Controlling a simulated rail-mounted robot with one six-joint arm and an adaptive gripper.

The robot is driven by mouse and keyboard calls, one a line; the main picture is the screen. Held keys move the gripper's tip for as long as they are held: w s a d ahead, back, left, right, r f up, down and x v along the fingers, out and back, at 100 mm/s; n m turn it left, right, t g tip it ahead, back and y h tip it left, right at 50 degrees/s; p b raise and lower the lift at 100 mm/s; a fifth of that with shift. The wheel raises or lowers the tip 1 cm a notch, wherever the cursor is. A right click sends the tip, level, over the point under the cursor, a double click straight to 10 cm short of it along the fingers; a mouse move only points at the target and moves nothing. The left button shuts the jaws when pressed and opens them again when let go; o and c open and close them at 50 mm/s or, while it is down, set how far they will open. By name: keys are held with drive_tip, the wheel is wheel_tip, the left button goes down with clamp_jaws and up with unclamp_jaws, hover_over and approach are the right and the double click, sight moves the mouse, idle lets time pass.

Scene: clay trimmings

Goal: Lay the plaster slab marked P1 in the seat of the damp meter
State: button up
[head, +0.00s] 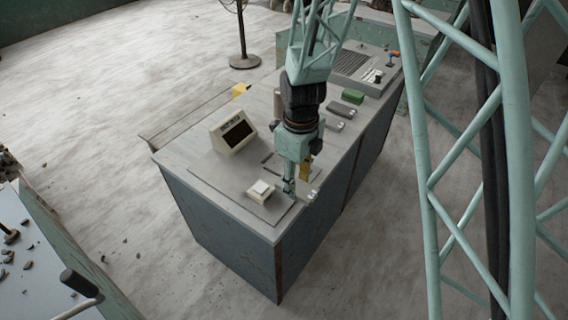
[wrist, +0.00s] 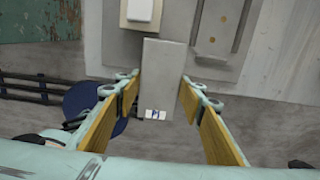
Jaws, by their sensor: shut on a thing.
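My gripper (wrist: 160,92) is shut on a grey slab (wrist: 163,75), which lies between its yellow-padded fingers. A small white label with blue marks sits at the slab's near end; I cannot read it. In the head view my gripper (head: 290,186) is low over the front edge of the bench. A grey tray with two copper-coloured spots (wrist: 218,28), apparently the meter's seat, lies right of the slab in the wrist view. A cream block with a white top (wrist: 140,10) is beyond the slab's far end. The cream meter housing with a dark screen (head: 233,133) stands farther back.
The bench top (head: 185,145) also carries grey slabs (head: 341,111), a green block (head: 353,96) and a panel with a grille (head: 350,62). A yellow item (head: 240,90) is at the back edge. The cream block (head: 261,191) stands close left of my gripper.

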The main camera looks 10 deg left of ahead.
drive_tip(key=w+a, duration=0.2)
drive_tip(key=w, duration=0.2)
drive_tip(key=w+a+f, duration=0.1)
drive_tip(key=w+a, duration=0.1)
drive_tip(key=w, duration=0.2)
drive_tip(key=w+a+b, duration=0.1)
drive_tip(key=w+a, duration=0.1)
drive_tip(key=w, duration=0.3)
drive_tip(key=shift+a+f, duration=0.15)
drive_tip(key=shift+a, duration=0.1)
drive_tip(key=shift+w, duration=0.1)
drive_tip(key=shift+w+a, duration=0.1)
drive_tip(key=shift+w, duration=0.1)
drive_tip(key=shift+w+a+f, duration=0.1)
drive_tip(key=shift+f, duration=0.25)
drive_tip(key=shift+f+b, duration=0.45)
drive_tip(key=shift+f, duration=1)
drive_tip(key=shift+f, duration=0.2)
drive_tip(key=o, duration=1)
drive_tip(key=shift+c, duration=0.2)
drive_tip(key=shift+r, duration=0.15)
wheel_tip(320, 180, up, 12)
drive_tip(key=p, duration=0.1)
drive_tip(key=shift+p, duration=0.4)
